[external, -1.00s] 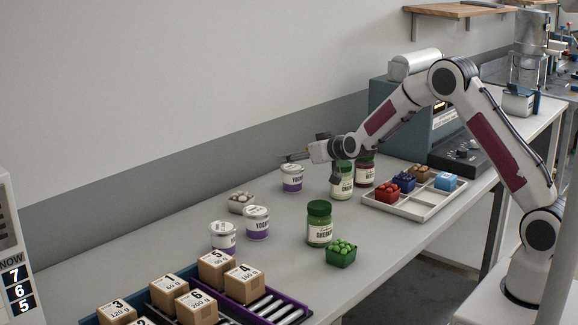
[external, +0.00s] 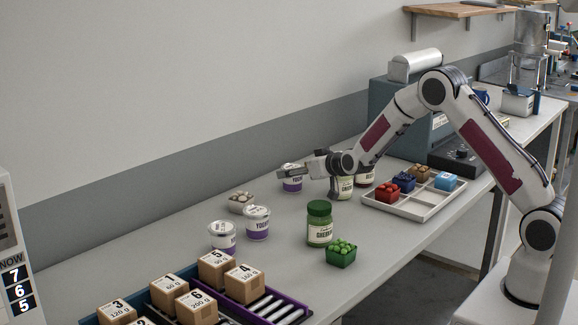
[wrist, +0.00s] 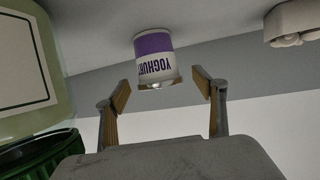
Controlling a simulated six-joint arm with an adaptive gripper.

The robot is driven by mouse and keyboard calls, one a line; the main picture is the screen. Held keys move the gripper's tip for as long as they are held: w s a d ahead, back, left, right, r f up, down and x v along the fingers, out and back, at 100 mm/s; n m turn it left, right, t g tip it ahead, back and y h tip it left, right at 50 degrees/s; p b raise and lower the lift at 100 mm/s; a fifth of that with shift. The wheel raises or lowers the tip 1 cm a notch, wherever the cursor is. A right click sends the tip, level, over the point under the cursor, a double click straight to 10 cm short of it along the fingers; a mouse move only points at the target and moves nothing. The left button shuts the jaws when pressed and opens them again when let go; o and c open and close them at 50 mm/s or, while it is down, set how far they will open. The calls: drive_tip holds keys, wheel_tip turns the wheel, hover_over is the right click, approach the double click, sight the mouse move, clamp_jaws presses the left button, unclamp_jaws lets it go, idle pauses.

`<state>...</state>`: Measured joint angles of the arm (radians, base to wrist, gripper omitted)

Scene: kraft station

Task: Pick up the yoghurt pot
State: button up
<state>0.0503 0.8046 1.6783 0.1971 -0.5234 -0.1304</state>
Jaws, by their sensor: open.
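A white yoghurt pot with a purple band (external: 292,186) stands near the wall, its upper part partly covered by my gripper (external: 287,172) in the external view. In the wrist view the pot (wrist: 153,45) appears upside down, ahead of my gripper (wrist: 163,88) and in line with the gap between its fingers. The fingers are open and empty, one on each side of the gap, and the pot looks apart from them. Two similar yoghurt pots, one (external: 257,223) and another (external: 222,237), stand together nearer the camera.
A green-lidded jar (external: 320,224) and a green punnet (external: 341,254) stand in front. Other jars stand behind my wrist, partly hidden. An egg carton (external: 241,202) is left of the gripper. A divided tray (external: 404,207) is at right, boxes (external: 216,268) at front left.

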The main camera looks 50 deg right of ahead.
drive_tip(key=shift+x, duration=1.15)
drive_tip(key=shift+r, duration=0.1)
drive_tip(key=shift+c, duration=0.5)
drive_tip(key=c, duration=1.2)
